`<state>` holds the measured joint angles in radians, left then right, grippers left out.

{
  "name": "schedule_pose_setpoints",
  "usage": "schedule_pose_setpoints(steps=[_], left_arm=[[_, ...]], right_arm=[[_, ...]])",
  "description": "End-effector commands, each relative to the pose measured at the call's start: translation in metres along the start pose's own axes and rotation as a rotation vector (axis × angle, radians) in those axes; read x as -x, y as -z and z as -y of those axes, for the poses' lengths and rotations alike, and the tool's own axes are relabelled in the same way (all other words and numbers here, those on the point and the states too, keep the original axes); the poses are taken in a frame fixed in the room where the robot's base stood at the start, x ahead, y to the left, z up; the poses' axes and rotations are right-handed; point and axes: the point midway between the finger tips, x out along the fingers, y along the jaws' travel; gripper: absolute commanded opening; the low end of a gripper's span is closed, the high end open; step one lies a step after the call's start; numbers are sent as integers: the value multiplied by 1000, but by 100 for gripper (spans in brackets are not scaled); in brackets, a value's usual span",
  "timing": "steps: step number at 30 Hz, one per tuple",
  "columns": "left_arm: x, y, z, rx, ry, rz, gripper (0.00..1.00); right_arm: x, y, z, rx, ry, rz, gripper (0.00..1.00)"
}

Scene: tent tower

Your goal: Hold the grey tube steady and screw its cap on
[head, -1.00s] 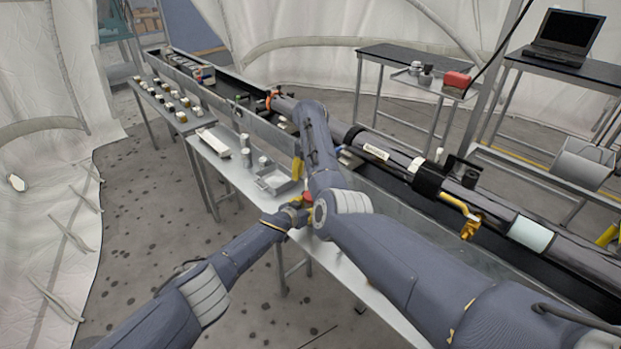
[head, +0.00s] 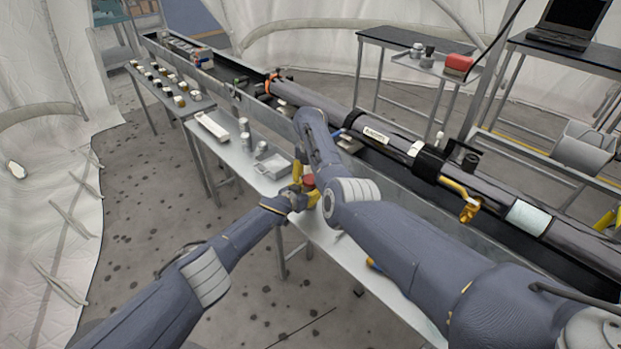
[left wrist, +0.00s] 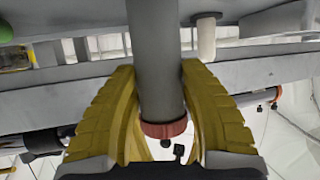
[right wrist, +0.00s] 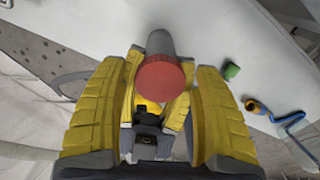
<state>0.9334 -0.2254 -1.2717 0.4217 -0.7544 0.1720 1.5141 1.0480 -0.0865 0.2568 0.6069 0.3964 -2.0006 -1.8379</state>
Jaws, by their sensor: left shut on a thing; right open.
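The grey tube (left wrist: 157,45) is between the yellow fingers of my left gripper (left wrist: 158,72), which is shut on it. In the right wrist view the tube (right wrist: 159,43) shows with the red cap (right wrist: 160,77) at its near end. I cannot tell how far the cap is screwed on. My right gripper (right wrist: 161,70) is open, its fingers on either side of the cap with gaps visible. In the head view the grippers meet over the table and the red cap (head: 309,182) shows small, while my right arm hides much of the right gripper.
The narrow white table (head: 222,163) holds a tray (head: 272,168) and small white containers. A green block (right wrist: 231,71) and a yellow-and-blue item (right wrist: 256,106) lie on the table. A long dark pipe assembly (head: 395,150) runs behind it.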

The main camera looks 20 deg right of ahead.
Motion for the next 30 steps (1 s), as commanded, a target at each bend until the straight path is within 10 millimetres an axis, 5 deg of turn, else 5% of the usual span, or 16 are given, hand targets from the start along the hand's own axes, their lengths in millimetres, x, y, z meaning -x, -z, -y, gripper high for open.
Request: schedule_pose_setpoints(steps=[4, 21, 22, 27, 30], left_arm=[[0, 0, 0, 0, 0, 0, 0], [0, 0, 0, 0, 0, 0, 0], [0, 0, 0, 0, 0, 0, 0], [0, 0, 0, 0, 0, 0, 0], [0, 0, 0, 0, 0, 0, 0]], right_arm=[[0, 0, 0, 0, 0, 0, 67], [0, 0, 0, 0, 1, 0, 6], [0, 0, 0, 0, 1, 0, 44], [0, 0, 0, 0, 1, 0, 63], [0, 0, 0, 0, 1, 0, 64]])
